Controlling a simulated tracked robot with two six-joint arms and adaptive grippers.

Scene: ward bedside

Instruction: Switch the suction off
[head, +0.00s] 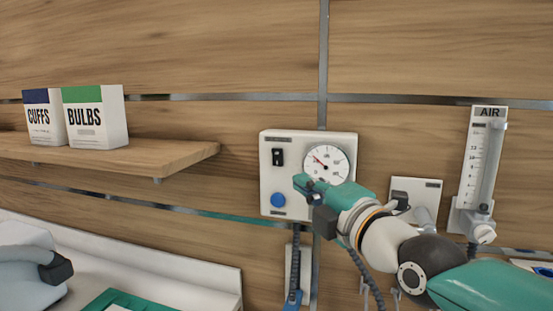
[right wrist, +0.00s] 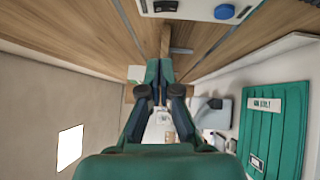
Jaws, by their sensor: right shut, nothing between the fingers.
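The suction unit is a white wall panel (head: 268,178) with a round gauge (head: 325,163), a black switch (head: 278,157) and a blue knob (head: 278,200). The gauge needle points to the upper left, off its lower end. The switch's position is too small to tell. My right gripper (head: 302,186) is shut and empty in front of the panel, below the gauge and right of the knob. In the right wrist view its fingers (right wrist: 159,70) are together, and the panel's black switch (right wrist: 165,6) and blue knob (right wrist: 224,12) show at the top edge. My left gripper is not in view.
A wooden shelf (head: 170,155) at left holds a CUFFS box (head: 43,118) and a BULBS box (head: 95,118). An AIR flowmeter (head: 482,155) hangs at right. A grey device (head: 25,268) and a teal tray (head: 125,301) are below left.

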